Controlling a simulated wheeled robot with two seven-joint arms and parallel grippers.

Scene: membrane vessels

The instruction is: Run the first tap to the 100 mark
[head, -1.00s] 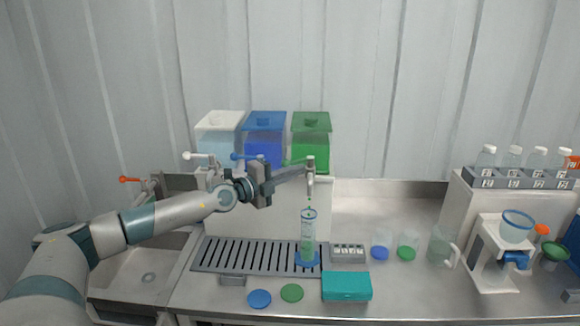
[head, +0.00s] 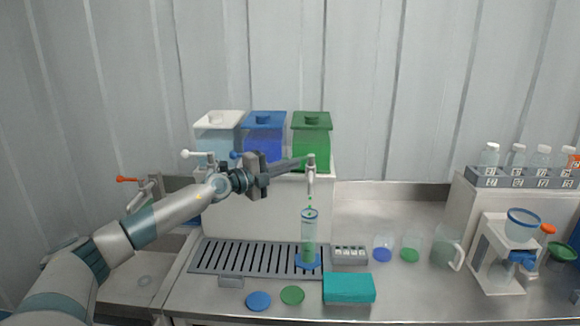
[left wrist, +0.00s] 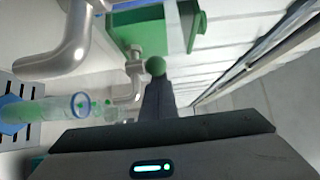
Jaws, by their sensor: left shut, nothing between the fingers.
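A measuring cylinder (head: 309,228) with a blue rim and blue foot stands upright under the green tank's tap (head: 310,181). Green drops fall from the tap into it, and green liquid shows in its lower part. The mark at the liquid level is too small to read. The cylinder also shows in the left wrist view (left wrist: 52,110). My left gripper (head: 304,160) is shut and empty, its fingertips at the top of this tap. In the left wrist view, the tap's green knob (left wrist: 156,66) is at the fingertips; contact is unclear. My right gripper is out of view.
White (head: 218,138), blue (head: 265,135) and green (head: 311,140) tanks stand behind on a ledge. A slotted drip tray (head: 215,257) lies below. A teal box (head: 348,289), several lids, cups and a jug (head: 446,252) stand around the right side. The front counter is partly clear.

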